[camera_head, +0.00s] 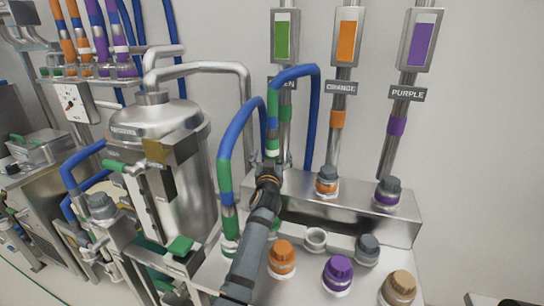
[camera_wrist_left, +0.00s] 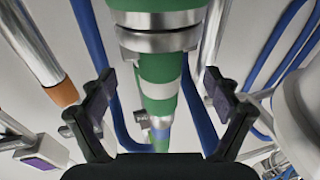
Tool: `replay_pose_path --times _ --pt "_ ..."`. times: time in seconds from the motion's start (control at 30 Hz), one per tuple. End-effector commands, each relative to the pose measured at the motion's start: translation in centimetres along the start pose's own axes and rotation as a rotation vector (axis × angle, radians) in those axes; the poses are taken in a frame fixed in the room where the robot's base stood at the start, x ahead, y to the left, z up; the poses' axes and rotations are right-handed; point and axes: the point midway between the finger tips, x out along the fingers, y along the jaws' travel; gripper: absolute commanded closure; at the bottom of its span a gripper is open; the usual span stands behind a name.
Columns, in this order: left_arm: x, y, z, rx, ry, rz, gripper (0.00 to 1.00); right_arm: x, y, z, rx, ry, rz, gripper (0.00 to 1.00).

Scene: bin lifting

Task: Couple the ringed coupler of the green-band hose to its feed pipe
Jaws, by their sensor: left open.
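My left gripper (camera_head: 270,168) is open at the lower end of an upright green hose coupler (camera_head: 272,146) with a white ring. In the left wrist view, the green part with white bands and metal collars (camera_wrist_left: 158,75) stands between the open fingers (camera_wrist_left: 160,100), with gaps at both sides. Its blue hose (camera_head: 300,71) arches up and right. A second blue hose with green bands (camera_head: 225,178) ends low on the left bench. The green-marked feed pipe (camera_head: 285,105) comes down behind, under a green plate (camera_head: 284,36); its lower end is hidden. My right gripper is out of view.
Orange (camera_head: 282,256), purple (camera_head: 338,270), grey (camera_head: 367,247) and tan (camera_head: 400,287) caps stand in front. A steel tank (camera_head: 165,130) stands at the left.

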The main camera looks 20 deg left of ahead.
Motion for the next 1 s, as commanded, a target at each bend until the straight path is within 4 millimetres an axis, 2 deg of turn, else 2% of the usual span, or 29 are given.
replay_pose_path --times 0.03,0.1,1.0 --pt "0.1 0.0 -1.0 0.0 0.002 0.0 0.11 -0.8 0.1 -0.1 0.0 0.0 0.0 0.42" --pt "0.2 0.0 -1.7 -0.001 0.002 0.0 0.11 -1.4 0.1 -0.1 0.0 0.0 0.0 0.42" --pt "1.1 0.0 -10.1 -0.002 0.002 0.0 0.11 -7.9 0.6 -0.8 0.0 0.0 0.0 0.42"
